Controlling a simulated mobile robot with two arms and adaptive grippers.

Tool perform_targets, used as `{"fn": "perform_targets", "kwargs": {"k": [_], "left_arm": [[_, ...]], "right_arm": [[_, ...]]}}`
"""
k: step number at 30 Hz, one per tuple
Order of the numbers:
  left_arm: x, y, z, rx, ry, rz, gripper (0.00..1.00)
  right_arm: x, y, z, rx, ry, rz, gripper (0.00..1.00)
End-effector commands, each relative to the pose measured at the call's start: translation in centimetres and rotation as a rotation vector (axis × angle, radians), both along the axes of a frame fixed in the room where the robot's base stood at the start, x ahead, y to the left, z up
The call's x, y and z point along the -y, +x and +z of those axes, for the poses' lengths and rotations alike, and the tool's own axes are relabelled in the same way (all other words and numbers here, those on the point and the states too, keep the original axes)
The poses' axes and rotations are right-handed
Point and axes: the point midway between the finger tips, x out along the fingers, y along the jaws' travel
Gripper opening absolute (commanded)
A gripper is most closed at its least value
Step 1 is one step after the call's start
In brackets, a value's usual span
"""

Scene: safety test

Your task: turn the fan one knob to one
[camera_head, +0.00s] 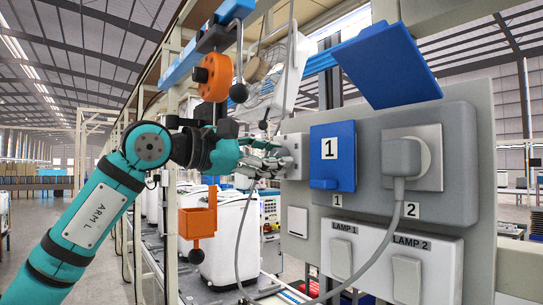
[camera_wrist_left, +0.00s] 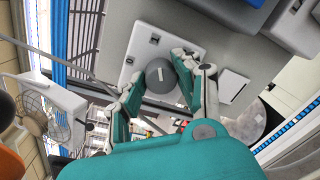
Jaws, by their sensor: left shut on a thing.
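The fan knob (camera_wrist_left: 158,78) is a round grey dial with a white line mark, on a white plate (camera_wrist_left: 150,42) in the left wrist view. The line is slightly tilted there; I cannot read which setting it marks. My left gripper (camera_wrist_left: 158,76) has one finger on each side of the knob and is shut on it. In the head view, my left gripper (camera_head: 278,160) reaches the left edge of the grey panel (camera_head: 460,150), and its fingers hide the knob. A fan (camera_wrist_left: 32,106) stands at the left of the wrist view. My right gripper is not in view.
Beside the knob are a closed blue socket cover (camera_head: 333,170) marked 1 and a grey plug (camera_head: 404,158) in socket 2 under a raised blue lid (camera_head: 375,60). Its cable hangs across the lamp switches (camera_head: 342,257). An orange holder (camera_head: 198,217) hangs at left.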

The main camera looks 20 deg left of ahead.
Motion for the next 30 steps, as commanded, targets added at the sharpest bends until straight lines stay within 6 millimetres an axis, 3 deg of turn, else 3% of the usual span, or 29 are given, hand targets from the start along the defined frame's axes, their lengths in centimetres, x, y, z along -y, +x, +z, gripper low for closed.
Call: {"fn": "perform_targets", "kwargs": {"k": [6,7,12,23,30], "left_arm": [[0.0,0.0,0.0,-0.001,0.0,-0.001,0.0],[0.0,0.0,0.0,-0.001,0.0,-0.001,0.34],[0.0,0.0,0.0,-0.001,0.0,-0.001,0.56],[-0.4,-0.4,0.0,-0.001,-0.002,0.001,0.56],[-3.3,-3.7,0.3,0.0,-0.002,0.004,0.56]], "right_arm": [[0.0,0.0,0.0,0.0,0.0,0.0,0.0],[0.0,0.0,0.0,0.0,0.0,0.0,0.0],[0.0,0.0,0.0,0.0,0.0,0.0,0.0],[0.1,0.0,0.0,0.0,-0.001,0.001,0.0],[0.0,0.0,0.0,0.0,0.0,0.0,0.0]]}}
